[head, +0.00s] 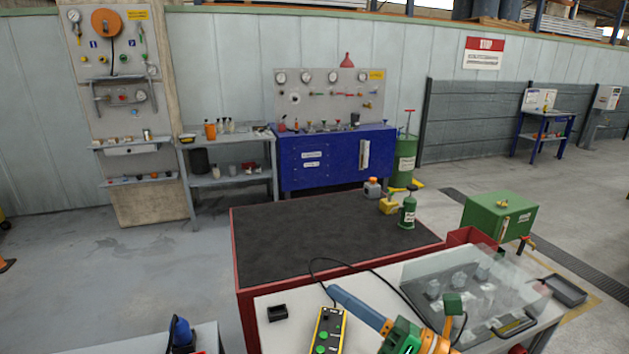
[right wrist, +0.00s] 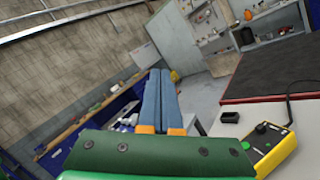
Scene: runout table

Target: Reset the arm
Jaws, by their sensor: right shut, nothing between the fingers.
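My right gripper (head: 332,290) comes in from the bottom right in the head view. Its long blue fingers lie together, with nothing between them. They point up and left over the near end of the white worktop (head: 275,335). In the right wrist view the blue fingers (right wrist: 160,72) are side by side, with orange bases and a green body behind them.
Near my right gripper are a yellow control box (head: 327,332) with green buttons and a cable, a small black tray (head: 278,312) and a clear cover (head: 470,285). Beyond lies a dark-topped red table (head: 320,232), mostly bare, with a green bottle (head: 408,208) at its right.

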